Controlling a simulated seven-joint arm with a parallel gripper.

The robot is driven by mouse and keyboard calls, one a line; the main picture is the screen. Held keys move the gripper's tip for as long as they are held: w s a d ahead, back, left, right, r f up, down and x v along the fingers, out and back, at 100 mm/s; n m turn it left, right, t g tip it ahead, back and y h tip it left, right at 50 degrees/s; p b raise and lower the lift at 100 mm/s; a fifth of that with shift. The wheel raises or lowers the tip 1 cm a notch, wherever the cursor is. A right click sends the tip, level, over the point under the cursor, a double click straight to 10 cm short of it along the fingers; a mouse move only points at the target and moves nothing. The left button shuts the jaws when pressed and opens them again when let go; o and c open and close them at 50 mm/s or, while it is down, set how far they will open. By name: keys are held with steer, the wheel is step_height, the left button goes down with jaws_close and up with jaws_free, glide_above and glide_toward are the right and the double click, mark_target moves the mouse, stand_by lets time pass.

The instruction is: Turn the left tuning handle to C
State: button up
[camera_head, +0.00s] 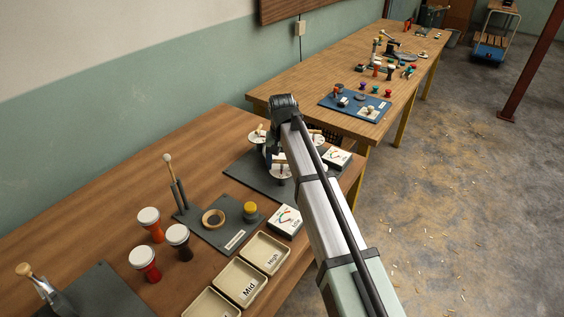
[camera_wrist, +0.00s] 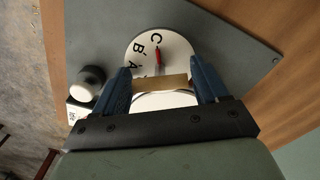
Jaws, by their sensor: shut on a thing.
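In the wrist view, the blue fingers of my gripper (camera_wrist: 161,78) are shut on a light wooden tuning handle (camera_wrist: 162,83), one finger at each end of the bar. Beneath it is a round white dial (camera_wrist: 178,47) marked with letters, among them C, B and A. A red pointer (camera_wrist: 158,56) on the dial has its tip close to the C. The lower dial is hidden by the handle and gripper. In the head view, my arm covers much of the dark tuning board (camera_head: 243,168), and I cannot tell there which dial is held.
A white-topped dark knob (camera_wrist: 92,80) stands beside the dial in the wrist view. Another workbench (camera_head: 330,80) stands behind.

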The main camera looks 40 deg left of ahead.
steer(key=o, duration=0.9)
step_height(320, 180, up, 14)
steer(key=shift+f, duration=0.1)
stand_by(0.6)
